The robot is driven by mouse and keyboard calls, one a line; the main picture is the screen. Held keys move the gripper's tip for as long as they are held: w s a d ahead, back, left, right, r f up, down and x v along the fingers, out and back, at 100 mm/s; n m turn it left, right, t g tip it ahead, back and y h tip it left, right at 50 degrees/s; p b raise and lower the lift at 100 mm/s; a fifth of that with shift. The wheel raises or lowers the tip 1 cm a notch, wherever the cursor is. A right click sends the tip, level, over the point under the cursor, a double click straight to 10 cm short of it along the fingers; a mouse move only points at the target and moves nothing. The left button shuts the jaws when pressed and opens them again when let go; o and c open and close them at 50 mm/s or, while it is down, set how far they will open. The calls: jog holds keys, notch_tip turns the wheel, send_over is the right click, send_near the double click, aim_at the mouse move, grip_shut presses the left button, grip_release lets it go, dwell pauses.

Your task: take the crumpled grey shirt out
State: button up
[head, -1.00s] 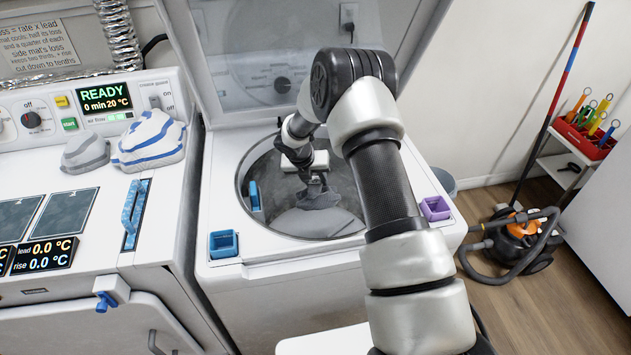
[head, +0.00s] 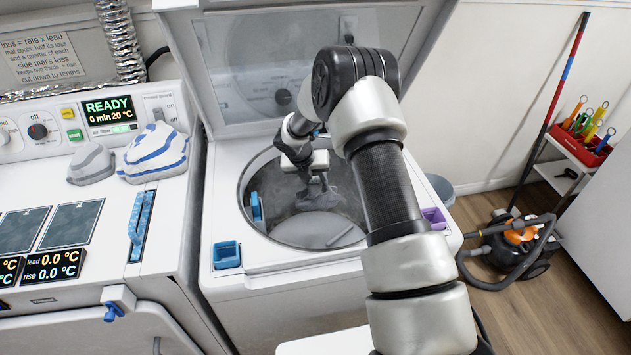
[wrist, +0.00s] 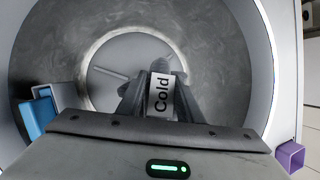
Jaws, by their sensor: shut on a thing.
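The crumpled grey shirt (head: 318,197) is in the open washer drum (head: 285,225), gripped at my gripper's fingertips and hanging above the drum floor. My gripper (head: 312,178) points down inside the drum and is shut on it. In the wrist view my gripper (wrist: 158,100) shows the grey cloth between its fingers, with a white tag reading "Cold" (wrist: 162,93) in front. Most of the shirt is hidden there by the tag and fingers.
A blue piece (head: 256,207) sits at the drum's left wall. A blue cup (head: 227,255) and a purple cup (head: 434,217) stand on the washer's front corners. The raised lid (head: 235,75) is behind. A grey lump (head: 91,164) and a blue-striped cloth (head: 155,153) lie on the left machine.

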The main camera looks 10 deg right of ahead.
jog(key=shift+r+p, duration=0.5)
jog(key=shift+r, duration=0.5)
jog(key=shift+r+p, duration=2.4)
jog(key=shift+r, duration=0.65)
notch_tip(320, 180, up, 6)
jog(key=shift+f, duration=0.1)
jog(key=shift+s, duration=0.1)
